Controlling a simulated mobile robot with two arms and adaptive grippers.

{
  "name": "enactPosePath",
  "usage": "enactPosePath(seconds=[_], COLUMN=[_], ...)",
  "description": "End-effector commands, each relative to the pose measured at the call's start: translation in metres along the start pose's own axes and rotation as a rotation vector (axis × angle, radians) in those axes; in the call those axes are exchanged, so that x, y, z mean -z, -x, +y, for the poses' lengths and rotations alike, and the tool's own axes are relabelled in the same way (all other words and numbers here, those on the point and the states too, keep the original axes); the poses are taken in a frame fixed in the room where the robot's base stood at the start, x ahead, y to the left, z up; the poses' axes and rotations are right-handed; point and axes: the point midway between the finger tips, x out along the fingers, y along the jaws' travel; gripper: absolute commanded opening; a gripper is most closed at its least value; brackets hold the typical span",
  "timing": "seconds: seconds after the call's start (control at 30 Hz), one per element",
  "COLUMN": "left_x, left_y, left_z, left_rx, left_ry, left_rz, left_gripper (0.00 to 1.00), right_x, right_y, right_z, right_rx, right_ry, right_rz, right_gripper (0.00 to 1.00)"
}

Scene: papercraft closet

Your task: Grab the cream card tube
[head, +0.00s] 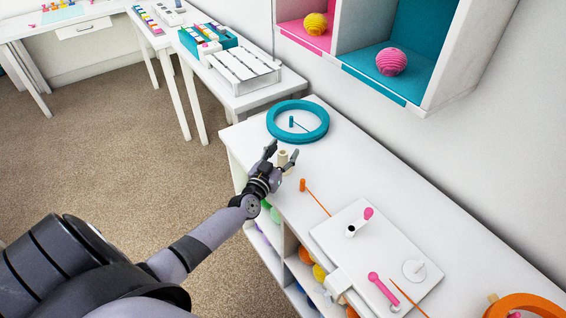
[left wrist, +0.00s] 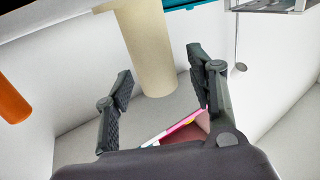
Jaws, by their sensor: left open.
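The cream card tube (head: 283,157) stands upright on the white shelf top, near its far left end. It shows large in the left wrist view (left wrist: 147,45), ahead of and between the two fingers. My left gripper (head: 283,150) is open around the tube's place, one finger on each side. In the left wrist view the open fingers (left wrist: 160,72) show a gap to the tube, with no clear contact. The tube's lower part is partly hidden by my gripper in the head view. My right gripper is not in view.
A teal ring (head: 298,122) lies just behind the tube. A white board (head: 372,245) with pink pieces lies further right. A wall cubby (head: 440,75) overhangs the back. Open shelves are below.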

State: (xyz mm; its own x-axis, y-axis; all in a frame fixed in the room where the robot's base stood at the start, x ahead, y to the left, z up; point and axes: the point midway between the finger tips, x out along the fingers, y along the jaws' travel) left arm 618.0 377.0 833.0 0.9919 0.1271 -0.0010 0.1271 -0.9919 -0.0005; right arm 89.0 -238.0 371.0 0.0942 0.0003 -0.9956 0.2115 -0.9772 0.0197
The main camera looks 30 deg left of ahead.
Motion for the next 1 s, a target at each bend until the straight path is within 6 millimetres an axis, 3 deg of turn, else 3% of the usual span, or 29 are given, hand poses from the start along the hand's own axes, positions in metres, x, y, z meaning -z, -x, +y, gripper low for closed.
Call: enactPosePath(seconds=[0.17,0.73,1.0], left_x=[-0.0001,0.0,0.0018], left_y=[0.0003,0.0005,0.0004], left_z=[0.0001,0.0002,0.0003], left_rx=[0.0,0.0,0.0], left_ry=[0.0,0.001,0.001], left_rz=[-0.001,0.0,0.0], left_gripper=[0.51,0.13,0.12], right_x=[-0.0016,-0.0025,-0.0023], right_y=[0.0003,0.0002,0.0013], right_z=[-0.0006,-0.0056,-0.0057], right_rx=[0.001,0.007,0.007], right_ry=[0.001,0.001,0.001], right_rz=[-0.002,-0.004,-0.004], right_gripper=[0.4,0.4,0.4])
